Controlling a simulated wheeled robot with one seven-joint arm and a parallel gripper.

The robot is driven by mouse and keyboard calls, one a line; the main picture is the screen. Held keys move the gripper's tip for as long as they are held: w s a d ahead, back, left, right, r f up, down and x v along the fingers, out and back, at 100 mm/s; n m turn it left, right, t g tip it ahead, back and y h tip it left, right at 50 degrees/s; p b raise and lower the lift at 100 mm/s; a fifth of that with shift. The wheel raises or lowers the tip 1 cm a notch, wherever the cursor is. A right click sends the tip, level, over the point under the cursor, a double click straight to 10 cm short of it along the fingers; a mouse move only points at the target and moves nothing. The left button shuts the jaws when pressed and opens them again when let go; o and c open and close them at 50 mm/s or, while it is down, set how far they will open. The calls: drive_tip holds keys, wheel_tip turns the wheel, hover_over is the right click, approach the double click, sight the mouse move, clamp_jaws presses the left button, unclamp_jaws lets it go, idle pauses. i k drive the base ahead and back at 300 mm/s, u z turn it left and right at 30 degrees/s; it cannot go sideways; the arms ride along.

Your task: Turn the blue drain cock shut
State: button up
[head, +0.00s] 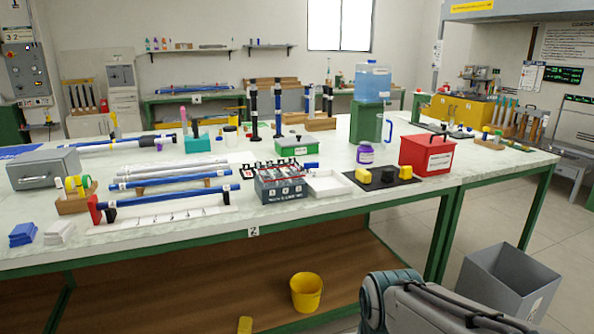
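A blue translucent water container (373,80) stands on a green block (368,123) at the back right of the long table. A clear jug with a blue rim (384,127) stands at the block's right side. The blue drain cock is too small to make out for certain, so I cannot tell whether it is open or shut. My arm (430,303) shows only in part at the bottom right, below and in front of the table. My gripper is outside the view.
A red box (427,154), a purple-labelled jar (365,154) and a black mat (382,183) with yellow blocks lie in front of the container. A grey bin (508,285) stands on the floor at right. A yellow bucket (306,292) is below the table.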

sight(307, 166)
drive_tip(key=k, duration=0.6)
drive_tip(key=z, duration=0.6)
drive_tip(key=i, duration=1.9)
drive_tip(key=u, duration=0.55)
